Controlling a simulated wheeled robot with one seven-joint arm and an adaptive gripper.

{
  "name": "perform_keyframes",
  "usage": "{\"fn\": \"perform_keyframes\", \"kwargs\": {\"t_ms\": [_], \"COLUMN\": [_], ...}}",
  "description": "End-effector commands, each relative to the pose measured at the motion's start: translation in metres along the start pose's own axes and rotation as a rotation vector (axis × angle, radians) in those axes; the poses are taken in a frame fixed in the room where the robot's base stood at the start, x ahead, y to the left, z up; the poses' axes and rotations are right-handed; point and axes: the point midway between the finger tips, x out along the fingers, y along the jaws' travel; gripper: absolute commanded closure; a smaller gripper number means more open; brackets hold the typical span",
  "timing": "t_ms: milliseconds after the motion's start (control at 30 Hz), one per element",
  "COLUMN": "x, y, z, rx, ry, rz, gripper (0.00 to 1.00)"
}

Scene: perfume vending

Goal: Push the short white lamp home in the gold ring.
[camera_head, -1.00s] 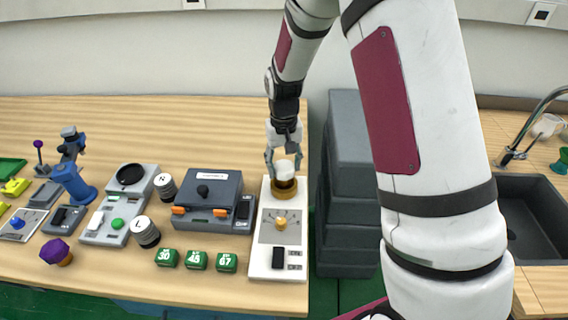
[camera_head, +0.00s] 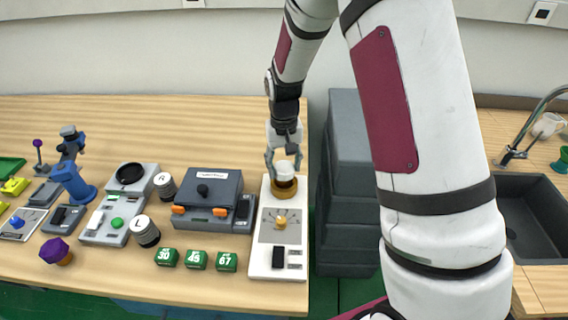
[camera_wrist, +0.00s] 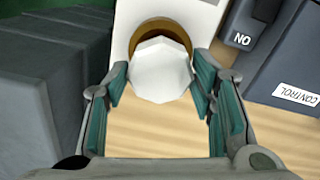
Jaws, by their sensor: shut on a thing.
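The short white lamp (camera_head: 285,170) is at the gold ring (camera_head: 284,192), near the far end of a white panel (camera_head: 262,262). In the wrist view, the white lamp (camera_wrist: 160,70) has a faceted top and covers much of the gold ring (camera_wrist: 158,25). My gripper (camera_head: 283,158) is over the ring, with one finger on each side of the lamp. In the wrist view, my gripper (camera_wrist: 160,84) is shut on the lamp. The lamp's lower end is hidden, so I cannot tell how deep it sits.
The panel also bears a yellow knob (camera_head: 281,223) and a black switch (camera_head: 279,257). A dark grey box with orange clips (camera_head: 207,190) stands close on the left. Dark grey stacked crates (camera_head: 346,180) stand right of the table edge. Green numbered blocks (camera_head: 197,260) lie in front.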

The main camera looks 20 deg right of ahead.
Motion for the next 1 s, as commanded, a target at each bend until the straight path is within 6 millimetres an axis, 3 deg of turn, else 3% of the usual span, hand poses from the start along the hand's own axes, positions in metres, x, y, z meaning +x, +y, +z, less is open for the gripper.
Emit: {"fn": "perform_keyframes", "kwargs": {"t_ms": [1000], "x": [0.011], "y": [0.000], "z": [0.000], "rx": [0.000], "ry": [0.001], "rz": [0.000], "gripper": [0.70]}}
